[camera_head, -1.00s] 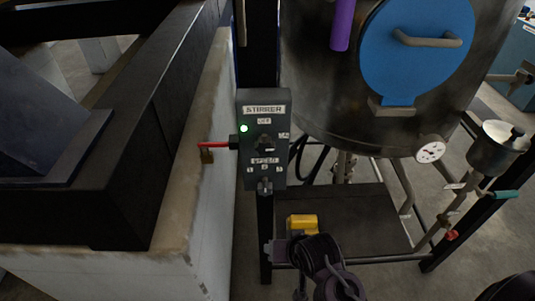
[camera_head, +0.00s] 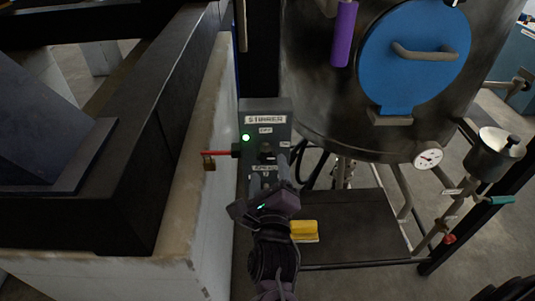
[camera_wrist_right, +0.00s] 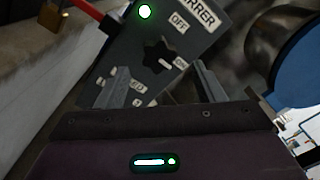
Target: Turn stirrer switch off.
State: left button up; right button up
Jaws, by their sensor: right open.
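The grey stirrer switch box (camera_head: 280,106) stands on a post in the middle of the head view, labelled STIRRER. Its green lamp (camera_head: 246,138) is lit. The black star-shaped stirrer knob (camera_wrist_right: 158,55) shows in the wrist view, with OFF above it and ON at its right. A white mark on the knob seems to point towards ON. My right gripper (camera_head: 270,170) is open in front of the box, its fingertips just below the knob and on either side of it. Contact cannot be told. The gripper hides the lower speed control. My left gripper is not in view.
A red lever with a brass padlock (camera_head: 209,163) sticks out left of the box. The steel vessel with a blue hatch (camera_head: 386,78) and a purple handle (camera_head: 344,35) stands behind right. A yellow object (camera_head: 304,229) lies on the dark platform (camera_head: 365,230). A concrete wall stands left.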

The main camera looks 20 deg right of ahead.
aim_at(268, 160)
jog(key=p+x, duration=0.1)
jog(key=x, duration=0.3)
jog(key=shift+w+r, duration=0.1)
jog(key=shift+w, duration=0.05)
jog(key=shift+w+d+p, duration=0.15)
jog(key=shift+w+p, duration=0.2)
jog(key=shift+w, duration=0.1)
jog(key=c, duration=1)
jog(key=shift+o, duration=0.2)
jog(key=shift+f, duration=0.2)
